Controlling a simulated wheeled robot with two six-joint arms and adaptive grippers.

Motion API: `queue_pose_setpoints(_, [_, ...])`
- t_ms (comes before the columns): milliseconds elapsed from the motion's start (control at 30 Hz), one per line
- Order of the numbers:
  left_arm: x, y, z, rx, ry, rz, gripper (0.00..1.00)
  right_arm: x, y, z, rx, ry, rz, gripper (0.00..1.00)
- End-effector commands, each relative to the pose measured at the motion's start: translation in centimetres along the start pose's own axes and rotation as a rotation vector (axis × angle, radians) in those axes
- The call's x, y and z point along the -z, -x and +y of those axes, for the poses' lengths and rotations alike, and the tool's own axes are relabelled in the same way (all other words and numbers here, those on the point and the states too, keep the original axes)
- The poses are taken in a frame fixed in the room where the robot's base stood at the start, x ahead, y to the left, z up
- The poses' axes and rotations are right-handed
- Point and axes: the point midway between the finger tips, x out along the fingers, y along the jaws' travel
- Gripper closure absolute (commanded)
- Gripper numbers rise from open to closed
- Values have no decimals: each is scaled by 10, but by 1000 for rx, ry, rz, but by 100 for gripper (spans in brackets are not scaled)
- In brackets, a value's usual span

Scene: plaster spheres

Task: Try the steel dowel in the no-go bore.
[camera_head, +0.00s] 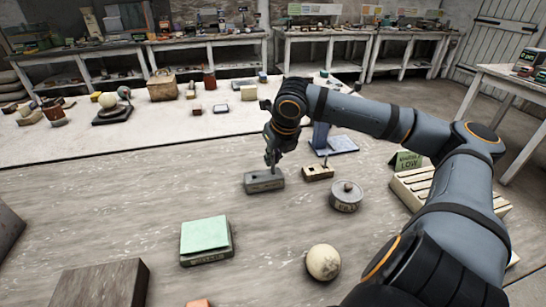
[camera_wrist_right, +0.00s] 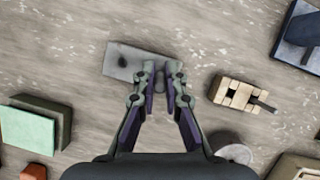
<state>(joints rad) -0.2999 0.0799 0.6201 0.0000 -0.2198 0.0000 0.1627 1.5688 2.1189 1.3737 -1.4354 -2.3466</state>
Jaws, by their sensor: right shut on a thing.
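A grey gauge block (camera_head: 264,184) with a label on its front lies on the table. It also shows in the right wrist view (camera_wrist_right: 118,60), with a dark bore in its left part. My right gripper (camera_head: 272,163) points down over the block's right part. In the right wrist view its fingertips (camera_wrist_right: 160,78) are close together over the block's right end. The gripper is shut on a thin thing, likely the steel dowel, which the fingers mostly hide. I cannot tell whether its lower end is in a bore. My left gripper is not in view.
A round grey weight (camera_head: 346,197), a pale sphere (camera_head: 323,261) and a green-topped box (camera_head: 205,240) stand nearer. The table left of the gauge block is clear.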

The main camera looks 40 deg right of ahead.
Motion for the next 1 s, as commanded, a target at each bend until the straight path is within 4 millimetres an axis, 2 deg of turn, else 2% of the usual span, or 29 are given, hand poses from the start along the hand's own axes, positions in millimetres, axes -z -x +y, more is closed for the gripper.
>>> queue_pose_setpoints(433, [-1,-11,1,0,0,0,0,4,-10,0,0,0,0,100])
queue_pose_setpoints(767, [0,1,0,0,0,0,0,0,0,0,0,0,0,100])
queue_pose_setpoints(1000, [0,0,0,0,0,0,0,0,0,0,0,0,0,100])
